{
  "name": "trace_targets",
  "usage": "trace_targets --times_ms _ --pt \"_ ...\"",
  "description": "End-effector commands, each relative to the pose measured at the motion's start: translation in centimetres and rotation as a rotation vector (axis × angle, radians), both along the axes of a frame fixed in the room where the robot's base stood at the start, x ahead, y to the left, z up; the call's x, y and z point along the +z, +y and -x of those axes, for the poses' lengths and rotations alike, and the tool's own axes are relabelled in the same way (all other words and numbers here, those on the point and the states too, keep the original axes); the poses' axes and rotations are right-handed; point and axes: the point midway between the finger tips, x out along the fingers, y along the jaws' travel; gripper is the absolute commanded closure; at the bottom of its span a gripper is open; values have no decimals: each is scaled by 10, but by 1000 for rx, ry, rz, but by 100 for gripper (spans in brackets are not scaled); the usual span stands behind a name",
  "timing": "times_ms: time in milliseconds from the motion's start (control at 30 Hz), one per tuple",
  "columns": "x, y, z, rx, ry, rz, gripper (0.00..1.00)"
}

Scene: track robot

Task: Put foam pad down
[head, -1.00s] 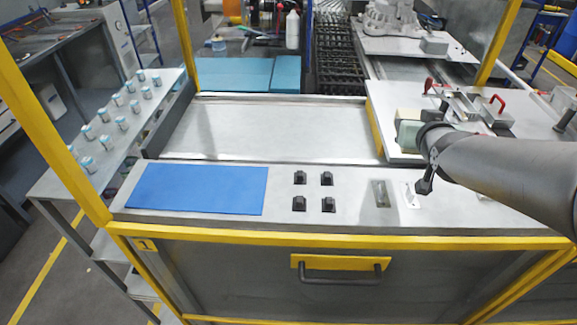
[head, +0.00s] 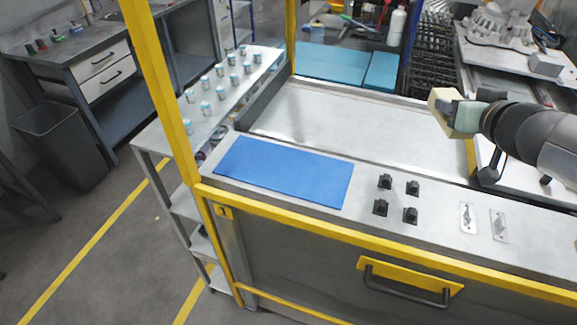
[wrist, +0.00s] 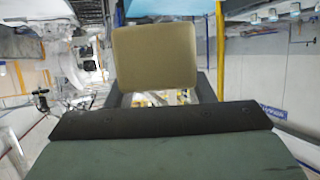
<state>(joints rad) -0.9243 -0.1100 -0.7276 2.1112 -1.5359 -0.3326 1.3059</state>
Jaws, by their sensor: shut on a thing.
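The foam pad (head: 443,108) is a beige block at the end of my arm, at the right of the head view. My gripper (head: 462,116) is shut on it and holds it up in the air above the right part of the grey work surface. In the wrist view the foam pad (wrist: 155,58) shows as a tan rounded square beyond the dark gripper body (wrist: 160,118). The fingertips are mostly hidden there.
A blue mat (head: 284,172) lies on the bench front, with black knobs (head: 398,198) to its right. The recessed grey surface (head: 350,125) behind is bare. Several small cups (head: 220,90) stand on the left shelf. Yellow posts (head: 160,90) frame the bench.

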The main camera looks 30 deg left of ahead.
Motion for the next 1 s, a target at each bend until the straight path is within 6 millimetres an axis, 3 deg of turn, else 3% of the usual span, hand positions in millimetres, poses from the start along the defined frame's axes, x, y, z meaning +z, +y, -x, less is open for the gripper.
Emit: trace_targets --times_ms 333,467,667,800,1000 --pt "9 38 14 173 0 2 74" --pt "11 69 31 318 1 1 74" --pt "8 115 70 585 3 0 74" --pt "-2 142 106 795 4 0 74" --pt "-24 160 162 1079 4 -2 74"
